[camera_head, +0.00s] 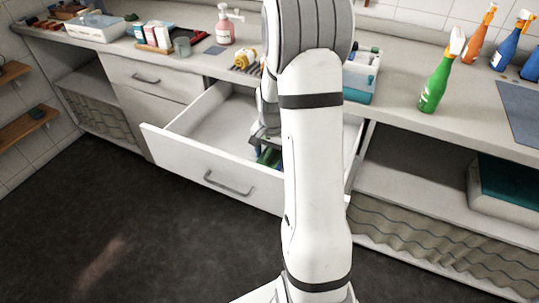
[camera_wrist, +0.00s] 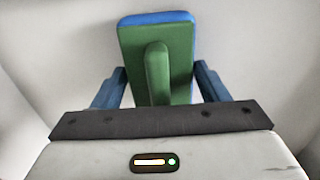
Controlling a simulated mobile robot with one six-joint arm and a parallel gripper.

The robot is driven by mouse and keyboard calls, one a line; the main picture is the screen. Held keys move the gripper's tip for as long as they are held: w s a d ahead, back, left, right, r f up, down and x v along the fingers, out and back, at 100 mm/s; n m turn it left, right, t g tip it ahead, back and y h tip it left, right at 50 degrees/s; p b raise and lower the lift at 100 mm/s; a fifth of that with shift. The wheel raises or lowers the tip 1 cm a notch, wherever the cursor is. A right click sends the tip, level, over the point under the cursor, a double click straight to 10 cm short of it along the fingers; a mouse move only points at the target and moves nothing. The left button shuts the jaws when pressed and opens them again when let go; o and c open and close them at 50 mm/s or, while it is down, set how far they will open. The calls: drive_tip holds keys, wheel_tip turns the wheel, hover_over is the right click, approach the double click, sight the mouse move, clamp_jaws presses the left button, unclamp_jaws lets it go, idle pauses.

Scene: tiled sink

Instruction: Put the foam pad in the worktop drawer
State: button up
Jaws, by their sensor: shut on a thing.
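The foam pad (camera_wrist: 178,62) is a green block with a blue layer behind it and a raised green grip along its middle. In the wrist view my gripper (camera_wrist: 158,82) is shut on it, with a blue finger at each side. In the head view, part of the green pad (camera_head: 268,157) shows low inside the open worktop drawer (camera_head: 190,158), beside my arm. My gripper (camera_head: 265,140) reaches down into the drawer there. My arm hides much of the pad and the drawer's right part. I cannot tell whether the pad touches the drawer floor.
The drawer's left part is empty. The drawer front with its handle (camera_head: 228,184) juts out over the dark floor. On the worktop stand a pink soap bottle (camera_head: 225,27), a yellow item (camera_head: 245,58), a blue-white caddy (camera_head: 360,78) and a green spray bottle (camera_head: 437,80). A closed drawer (camera_head: 150,78) lies left.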

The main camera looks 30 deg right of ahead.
sight(271, 149)
drive_tip(key=shift+f, duration=0.2)
drive_tip(key=o, duration=1)
drive_tip(key=shift+r, duration=0.1)
wheel_tip(271, 149, up, 12)
drive_tip(key=shift+r+p, duration=0.1)
drive_tip(key=shift+p, duration=0.65)
drive_tip(key=s+a+r+n+t, duration=0.1)
drive_tip(key=s+a+r+n, duration=0.2)
drive_tip(key=s+a+n, duration=0.2)
drive_tip(key=s+a+r+n+t, duration=0.1)
drive_tip(key=s+a+r+n, duration=0.2)
drive_tip(key=s+a, duration=0.6)
drive_tip(key=s+n, duration=0.2)
drive_tip(key=s, duration=0.3)
drive_tip(key=shift+a, duration=0.3)
drive_tip(key=shift+r, duration=0.15)
